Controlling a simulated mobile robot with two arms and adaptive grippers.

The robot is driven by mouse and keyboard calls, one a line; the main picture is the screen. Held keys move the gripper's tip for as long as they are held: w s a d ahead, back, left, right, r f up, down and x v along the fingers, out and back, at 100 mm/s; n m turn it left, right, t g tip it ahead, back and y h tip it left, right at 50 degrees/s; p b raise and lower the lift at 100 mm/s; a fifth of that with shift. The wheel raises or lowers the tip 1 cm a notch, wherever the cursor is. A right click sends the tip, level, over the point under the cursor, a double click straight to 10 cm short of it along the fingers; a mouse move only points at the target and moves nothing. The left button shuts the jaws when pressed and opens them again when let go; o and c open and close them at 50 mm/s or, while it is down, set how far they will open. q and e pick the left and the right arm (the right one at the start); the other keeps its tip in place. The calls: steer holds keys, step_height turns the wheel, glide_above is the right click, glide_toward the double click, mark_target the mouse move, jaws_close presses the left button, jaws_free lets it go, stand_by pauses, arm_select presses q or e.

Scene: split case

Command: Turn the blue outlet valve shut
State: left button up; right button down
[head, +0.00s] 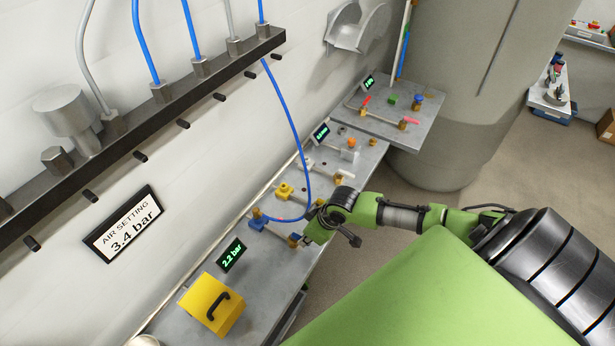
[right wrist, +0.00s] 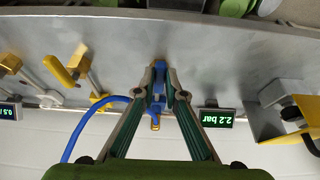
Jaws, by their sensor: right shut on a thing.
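The blue outlet valve (head: 293,239) sits at the near end of a short pipe on the grey bench, in the head view. My right gripper (head: 305,240) reaches it from the right. In the right wrist view my right gripper (right wrist: 157,72) is shut, with the blue valve handle (right wrist: 157,88) between its fingertips. The fingers hide part of the handle, so its exact angle is hard to tell. A blue fitting (head: 258,216) with a blue hose stands at the pipe's other end. A display (head: 231,255) beside it reads 2.2 bar. My left gripper is not in view.
A yellow box with a black handle (head: 211,304) stands nearer on the bench (head: 257,290). Yellow (head: 284,191), white and red-handled valve lines stand farther along. A dark manifold (head: 150,105) runs along the wall, above a sign (head: 123,226) reading AIR SETTING 3.4 bar.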

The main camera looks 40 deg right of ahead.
stand_by(0.4)
steer(key=c, duration=2.1)
jaws_free()
steer(key=shift+r, duration=0.1)
steer(key=v, duration=1.1)
steer(key=shift+s+r, duration=0.2)
steer(key=shift+r, duration=0.2)
